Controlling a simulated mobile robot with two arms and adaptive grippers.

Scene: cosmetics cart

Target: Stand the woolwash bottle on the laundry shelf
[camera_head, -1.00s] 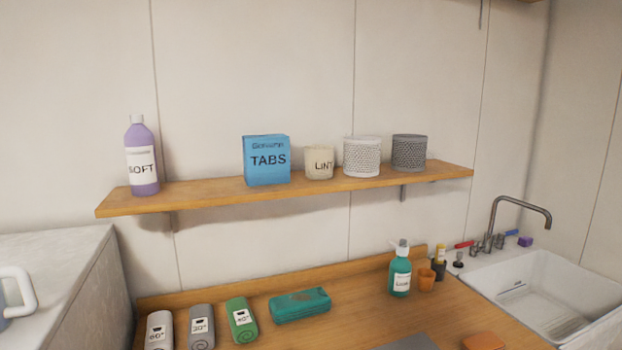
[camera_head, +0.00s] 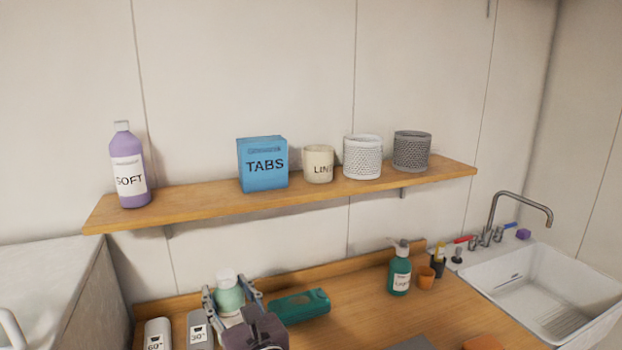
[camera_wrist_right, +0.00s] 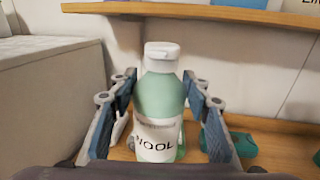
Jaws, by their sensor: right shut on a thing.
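The woolwash bottle (camera_wrist_right: 160,104) is pale green with a white cap and a white label reading WOOL. It stands upright between the fingers of my right gripper (camera_wrist_right: 158,115) in the right wrist view. In the head view my right gripper (camera_head: 232,298) is shut on the bottle (camera_head: 229,292), low in front of the counter's back edge and below the shelf. The wooden laundry shelf (camera_head: 215,202) runs along the wall. Its edge also shows at the top of the wrist view (camera_wrist_right: 200,13). My left gripper is not in view.
On the shelf stand a purple SOFT bottle (camera_head: 130,172), a blue TABS box (camera_head: 262,165), a LINT pot (camera_head: 318,164) and two perforated pots. Bare shelf lies between the purple bottle and the box. A green pump bottle (camera_head: 399,272) and a sink (camera_head: 545,290) are at right.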

